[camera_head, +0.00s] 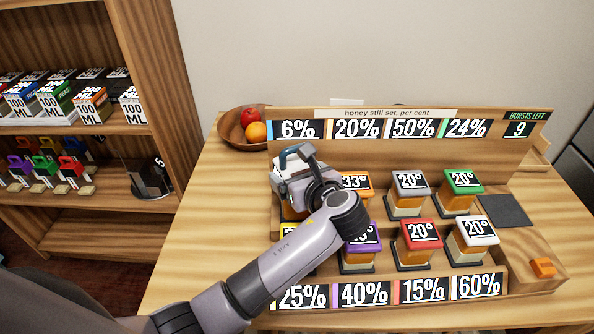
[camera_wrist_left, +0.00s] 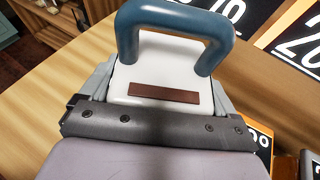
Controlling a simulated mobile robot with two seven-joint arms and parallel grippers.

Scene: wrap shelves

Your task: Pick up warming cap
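The warming cap (camera_head: 292,168) is a white block with a blue arched handle and sits at the back left of the wooden jar stand, over or just above a honey jar (camera_head: 290,212). In the left wrist view the cap (camera_wrist_left: 160,70) fills the middle, with a brown strip on its face. My left gripper (camera_wrist_left: 160,92) has a finger against each side of the cap and looks shut on it. My left arm hides part of the front-left jars. Whether the cap touches the jar is hidden. My right gripper is in neither view.
Several jars with coloured lids, such as a red one (camera_head: 418,232), stand close on the stand (camera_head: 400,155). A dark pad (camera_head: 505,210) and an orange piece (camera_head: 541,267) are at its right. A fruit bowl (camera_head: 235,128) is behind left; a shelf (camera_head: 165,110) stands left.

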